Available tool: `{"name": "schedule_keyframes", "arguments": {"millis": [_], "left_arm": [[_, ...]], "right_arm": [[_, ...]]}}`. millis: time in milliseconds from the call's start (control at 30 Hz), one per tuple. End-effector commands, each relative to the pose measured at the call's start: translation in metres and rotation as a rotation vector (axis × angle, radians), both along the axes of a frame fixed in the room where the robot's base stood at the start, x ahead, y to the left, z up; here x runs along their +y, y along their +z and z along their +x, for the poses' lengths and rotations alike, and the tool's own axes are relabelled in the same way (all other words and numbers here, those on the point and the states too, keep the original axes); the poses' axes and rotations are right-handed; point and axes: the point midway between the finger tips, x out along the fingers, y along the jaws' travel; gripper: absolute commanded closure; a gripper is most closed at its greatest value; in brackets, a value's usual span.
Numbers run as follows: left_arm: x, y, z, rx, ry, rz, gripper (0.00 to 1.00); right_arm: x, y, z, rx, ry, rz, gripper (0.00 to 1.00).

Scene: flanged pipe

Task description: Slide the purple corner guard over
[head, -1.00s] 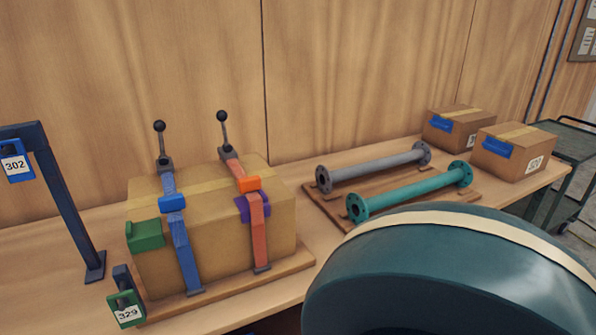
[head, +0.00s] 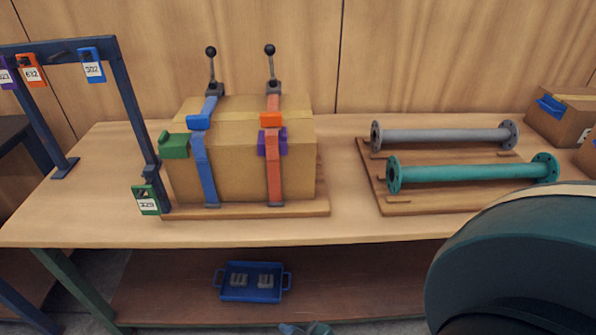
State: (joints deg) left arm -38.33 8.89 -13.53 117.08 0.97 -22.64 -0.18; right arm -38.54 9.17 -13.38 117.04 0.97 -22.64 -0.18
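The purple corner guard (head: 262,143) sits on the upper front edge of a large cardboard box (head: 235,182), partly behind the orange strap (head: 274,170). It shows on both sides of that strap. A green corner guard (head: 174,146) sits on the box's front left corner, beside the blue strap (head: 204,170). Each strap has a buckle near the top edge and a black-knobbed lever behind it. A large dark teal rounded shape with a pale band fills the lower right.
A rack (head: 125,95) at the left holds purple, orange and blue numbered tags, with a green tag (head: 146,200) low by the box. Grey (head: 445,134) and teal (head: 470,173) flanged pipes lie on a board. A blue tray (head: 252,294) is on the lower shelf. Bare table separates box and pipes.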

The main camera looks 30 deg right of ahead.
Motion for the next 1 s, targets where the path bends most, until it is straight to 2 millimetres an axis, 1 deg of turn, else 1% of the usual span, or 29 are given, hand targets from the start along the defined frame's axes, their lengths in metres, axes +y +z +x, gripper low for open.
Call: {"name": "schedule_keyframes", "arguments": {"millis": [433, 567, 633, 667, 733, 767, 800, 833, 867, 900, 933, 967, 1000], "left_arm": [[0.001, 0.001, 0.002, -0.006, 0.001, 0.001, 0.64], [0.001, 0.0, 0.003, -0.007, 0.0, 0.002, 0.64], [0.001, -0.002, 0.003, -0.007, 0.0, 0.002, 0.64], [0.001, -0.003, 0.003, -0.007, 0.0, 0.003, 0.64], [0.001, -0.006, 0.003, -0.01, -0.002, 0.002, 0.64], [0.001, -0.007, 0.003, -0.011, -0.002, 0.001, 0.64], [0.001, -0.008, 0.004, -0.014, -0.005, 0.0, 0.64], [0.0, -0.009, 0.004, -0.016, -0.005, -0.001, 0.64], [0.0, -0.01, 0.004, -0.019, -0.007, -0.003, 0.64], [-0.002, -0.01, 0.005, -0.025, -0.01, -0.005, 0.64], [-0.003, -0.009, 0.006, -0.03, -0.012, -0.008, 0.64], [-0.004, -0.008, 0.006, -0.035, -0.014, -0.011, 0.64], [-0.005, -0.008, 0.007, -0.041, -0.015, -0.014, 0.64]], "right_arm": [[0.001, 0.003, 0.005, -0.012, 0.001, 0.002, 0.64], [0.005, 0.01, 0.012, -0.033, -0.014, 0.046, 0.53], [0.011, 0.021, 0.026, -0.074, -0.043, 0.14, 0.47], [0.014, 0.03, 0.034, -0.101, -0.062, 0.202, 0.45], [0.021, 0.058, 0.059, -0.18, -0.118, 0.397, 0.39], [0.022, 0.074, 0.071, -0.221, -0.148, 0.501, 0.37], [0.022, 0.097, 0.088, -0.276, -0.189, 0.656, 0.33], [0.021, 0.115, 0.099, -0.319, -0.221, 0.78, 0.31], [0.017, 0.134, 0.11, -0.359, -0.253, 0.91, 0.28], [0.01, 0.158, 0.123, -0.411, -0.296, 1.086, 0.25], [0.003, 0.175, 0.132, -0.445, -0.326, 1.219, 0.23], [-0.006, 0.19, 0.139, -0.476, -0.356, 1.352, 0.2], [-0.018, 0.209, 0.148, -0.514, -0.396, 1.53, 0.17]]}}
